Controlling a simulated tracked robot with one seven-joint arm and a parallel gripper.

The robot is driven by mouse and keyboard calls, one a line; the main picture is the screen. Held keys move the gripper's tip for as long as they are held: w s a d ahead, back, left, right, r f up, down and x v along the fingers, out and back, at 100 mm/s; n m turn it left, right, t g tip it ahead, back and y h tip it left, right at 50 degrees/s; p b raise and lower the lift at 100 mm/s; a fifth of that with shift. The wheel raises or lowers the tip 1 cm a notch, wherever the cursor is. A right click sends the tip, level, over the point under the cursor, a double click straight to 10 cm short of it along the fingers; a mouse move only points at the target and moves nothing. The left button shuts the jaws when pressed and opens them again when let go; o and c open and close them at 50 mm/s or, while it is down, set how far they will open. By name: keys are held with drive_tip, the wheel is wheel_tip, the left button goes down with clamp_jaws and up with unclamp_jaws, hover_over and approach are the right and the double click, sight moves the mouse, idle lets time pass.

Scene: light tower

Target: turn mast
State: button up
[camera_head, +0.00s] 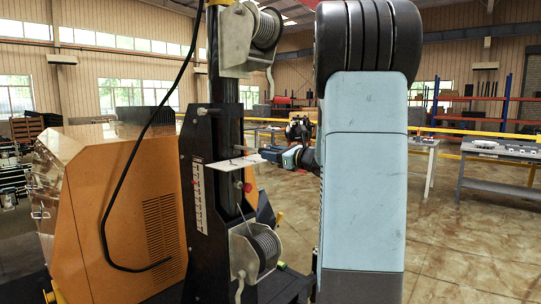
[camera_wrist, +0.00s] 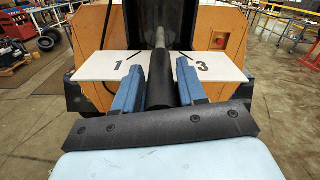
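The black mast (camera_head: 227,125) stands upright on the machine in the head view. A white plate (camera_head: 234,163) sticks out level from it; in the wrist view the plate (camera_wrist: 97,67) shows the numbers 1 and 3. A black round bar (camera_wrist: 160,88) runs from the mast side toward my wrist, over the plate's middle. My gripper (camera_wrist: 159,68) has one blue finger on each side of this bar. It also shows at the plate's right side in the head view (camera_head: 266,153). Whether the fingers press on the bar or only flank it is unclear.
An orange machine housing (camera_head: 110,200) stands left of the mast. Cable winches sit above (camera_head: 262,28) and below (camera_head: 262,248) the plate. A black cable (camera_head: 122,185) hangs in front of the housing. Tables (camera_head: 495,152) stand to the right, with open floor before them.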

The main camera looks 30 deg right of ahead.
clamp_jaws()
